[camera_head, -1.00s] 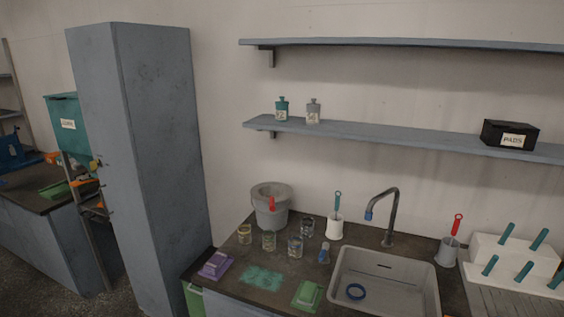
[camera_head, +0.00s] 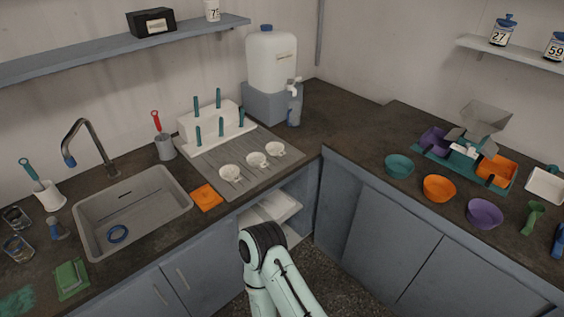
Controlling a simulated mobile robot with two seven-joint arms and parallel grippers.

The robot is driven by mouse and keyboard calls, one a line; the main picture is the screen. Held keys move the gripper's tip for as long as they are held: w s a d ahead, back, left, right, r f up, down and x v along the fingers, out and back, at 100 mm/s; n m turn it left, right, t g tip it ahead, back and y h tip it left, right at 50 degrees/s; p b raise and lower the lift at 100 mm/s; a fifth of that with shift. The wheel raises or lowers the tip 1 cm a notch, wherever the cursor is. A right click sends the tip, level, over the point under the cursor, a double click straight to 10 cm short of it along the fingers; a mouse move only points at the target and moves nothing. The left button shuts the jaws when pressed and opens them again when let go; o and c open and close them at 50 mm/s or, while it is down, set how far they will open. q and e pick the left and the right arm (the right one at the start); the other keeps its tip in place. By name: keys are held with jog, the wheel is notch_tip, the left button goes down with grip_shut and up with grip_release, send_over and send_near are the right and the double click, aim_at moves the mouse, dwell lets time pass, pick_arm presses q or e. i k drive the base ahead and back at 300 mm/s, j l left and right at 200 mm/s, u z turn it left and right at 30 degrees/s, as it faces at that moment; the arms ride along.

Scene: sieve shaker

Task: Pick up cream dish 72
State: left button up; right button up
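No number 72 can be read on any dish. Three small white or cream dishes stand on the grey ridged draining board (camera_head: 208,167): a left one (camera_head: 230,173), a middle one (camera_head: 256,160) and a right one (camera_head: 274,149). I cannot tell whether one of them is cream dish 72. One mint-green arm of mine comes in at the bottom middle, in front of the counter. Its gripper does not show, and neither does my other gripper.
An orange pad (camera_head: 206,198) lies beside the draining board. A peg rack (camera_head: 212,125) and water container (camera_head: 271,62) stand behind. Teal (camera_head: 399,166), orange (camera_head: 439,188) and purple (camera_head: 484,213) bowls stand on the right counter.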

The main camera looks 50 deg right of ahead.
aim_at(256, 160)
jog(key=z, duration=1.65)
jog(key=u, duration=0.35)
jog(key=i+l+u, duration=0.1)
jog(key=l+u, duration=0.25)
jog(key=i+l+u, duration=0.1)
jog(key=u, duration=0.25)
jog(key=l+u, duration=0.4)
jog(key=i+j, duration=0.05)
jog(key=j, duration=0.05)
